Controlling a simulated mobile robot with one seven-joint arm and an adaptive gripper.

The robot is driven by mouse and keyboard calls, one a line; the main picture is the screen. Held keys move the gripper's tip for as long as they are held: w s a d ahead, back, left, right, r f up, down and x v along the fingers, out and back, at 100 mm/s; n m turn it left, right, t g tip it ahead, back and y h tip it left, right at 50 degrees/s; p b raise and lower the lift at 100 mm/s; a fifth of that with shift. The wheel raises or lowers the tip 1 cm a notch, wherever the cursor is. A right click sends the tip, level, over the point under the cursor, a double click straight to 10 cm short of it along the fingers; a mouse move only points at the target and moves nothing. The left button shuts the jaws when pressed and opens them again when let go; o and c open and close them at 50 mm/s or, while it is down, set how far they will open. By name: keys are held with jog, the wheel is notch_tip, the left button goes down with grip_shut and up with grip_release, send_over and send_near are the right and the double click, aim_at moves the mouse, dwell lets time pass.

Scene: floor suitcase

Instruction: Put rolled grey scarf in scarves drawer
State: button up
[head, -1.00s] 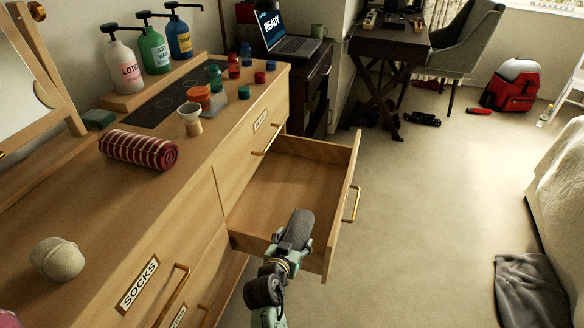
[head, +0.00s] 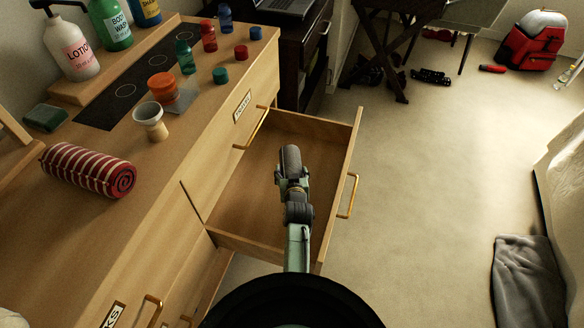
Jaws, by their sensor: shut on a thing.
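The rolled grey scarf (head: 291,158) is a small dark grey roll at the end of my arm. My gripper (head: 291,180) is shut on its near end. Scarf and gripper show over the inside of an open, empty wooden drawer (head: 245,205). I cannot tell exactly how high they are above its floor. The drawer has a brass handle (head: 348,195) on its front, at the right. My arm and a black round part of me hide the drawer's near right corner.
A grey cloth (head: 527,280) lies on the floor at right. The floor between is clear.

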jog(key=shift+w+f+b, duration=0.1)
jog(key=shift+f+b, duration=2.75)
jog(key=shift+f, duration=0.5)
jog(key=shift+f+b, duration=0.45)
jog(key=shift+f, duration=0.1)
jog(key=o, duration=1.4)
jog(key=shift+o, duration=0.2)
